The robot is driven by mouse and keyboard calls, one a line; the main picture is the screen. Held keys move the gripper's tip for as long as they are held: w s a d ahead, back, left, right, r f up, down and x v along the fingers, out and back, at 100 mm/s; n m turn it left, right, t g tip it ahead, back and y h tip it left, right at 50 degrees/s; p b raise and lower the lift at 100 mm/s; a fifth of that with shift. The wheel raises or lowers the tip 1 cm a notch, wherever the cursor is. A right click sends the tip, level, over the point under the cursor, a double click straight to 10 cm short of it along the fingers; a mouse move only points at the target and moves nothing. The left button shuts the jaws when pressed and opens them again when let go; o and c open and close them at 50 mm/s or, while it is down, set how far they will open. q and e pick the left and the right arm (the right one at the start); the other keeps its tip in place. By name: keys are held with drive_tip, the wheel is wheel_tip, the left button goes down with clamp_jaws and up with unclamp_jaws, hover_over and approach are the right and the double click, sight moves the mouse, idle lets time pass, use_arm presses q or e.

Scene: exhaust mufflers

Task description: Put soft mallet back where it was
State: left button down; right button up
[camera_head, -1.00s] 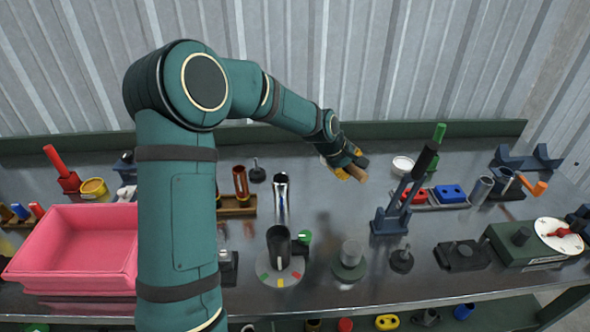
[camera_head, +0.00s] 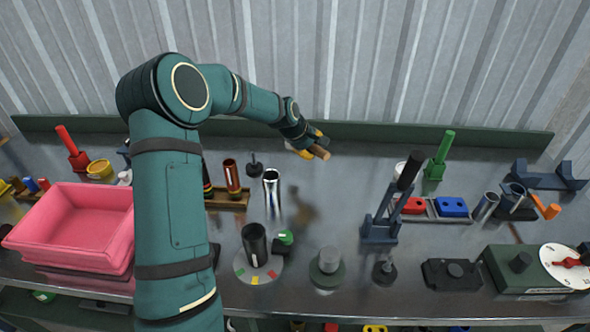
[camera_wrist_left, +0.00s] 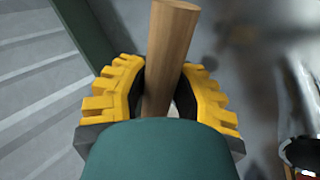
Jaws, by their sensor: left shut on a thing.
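My left gripper (camera_head: 306,146) is above the back middle of the metal bench. It is shut on a wooden handle (camera_head: 321,152), which I take to be the soft mallet's. In the left wrist view the round tan handle (camera_wrist_left: 168,55) passes between the yellow ridged fingers of the gripper (camera_wrist_left: 165,95). The mallet's head does not show clearly in either view. The handle is held above the bench top, with its visible end pointing right in the head view. My right gripper is not in view.
A shiny tube (camera_head: 271,186) stands left of the gripper, beside a wooden rack (camera_head: 228,202) holding a red cylinder. A blue stand with a black handle (camera_head: 409,170) rises to the right. A pink bin (camera_head: 80,225) is at left. The bench around the gripper's shadow is clear.

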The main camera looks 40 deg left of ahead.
use_arm(q)
wheel_tip(320, 180, down, 10)
drive_tip(key=shift+a+r+b, duration=0.1)
drive_tip(key=shift+b, duration=0.55)
drive_tip(key=c, duration=0.8)
unclamp_jaws()
drive_tip(key=shift+f, duration=0.2)
drive_tip(key=shift+r, duration=0.1)
drive_tip(key=shift+r, duration=0.2)
drive_tip(key=p+v, duration=0.1)
drive_tip(key=v, duration=1)
drive_tip(key=shift+s+r, duration=0.3)
